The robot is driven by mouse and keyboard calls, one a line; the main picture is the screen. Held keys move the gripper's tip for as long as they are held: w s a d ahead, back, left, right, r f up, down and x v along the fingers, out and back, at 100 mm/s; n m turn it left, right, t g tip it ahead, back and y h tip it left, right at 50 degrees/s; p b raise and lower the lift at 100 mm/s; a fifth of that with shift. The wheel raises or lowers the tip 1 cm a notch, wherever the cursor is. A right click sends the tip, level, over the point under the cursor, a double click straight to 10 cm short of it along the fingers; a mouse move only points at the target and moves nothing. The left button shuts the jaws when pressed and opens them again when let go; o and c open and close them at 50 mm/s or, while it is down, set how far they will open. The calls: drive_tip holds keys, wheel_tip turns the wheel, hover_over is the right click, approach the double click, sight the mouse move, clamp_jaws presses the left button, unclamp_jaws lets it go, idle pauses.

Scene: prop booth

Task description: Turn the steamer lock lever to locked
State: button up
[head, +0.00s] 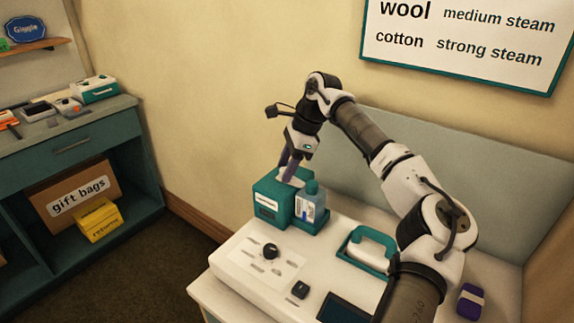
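The white steamer unit (222,268) lies on the counter at the lower middle. Its light panel carries a round black knob (271,251), and a small black control (300,290) sits to the right of it. I cannot tell which of these is the lock lever, or read its markings. My gripper (288,172) points down at the teal box (267,207) behind the panel, well apart from the knob. The fingertips are close to a pale item at the box's top. I cannot tell whether the fingers are apart or hold anything.
A bottle with a teal cap (312,204) stands at the teal box's right side. A teal holder with a white handled piece (370,247), a dark screen (346,308) and a purple item (471,301) are further right. My arm passes over the right side.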

drive_tip(key=s+b+v, duration=0.1)
drive_tip(key=v, duration=1.2)
drive_tip(key=shift+w+r, duration=0.45)
drive_tip(key=shift+w, duration=0.05)
drive_tip(key=shift+f, duration=0.1)
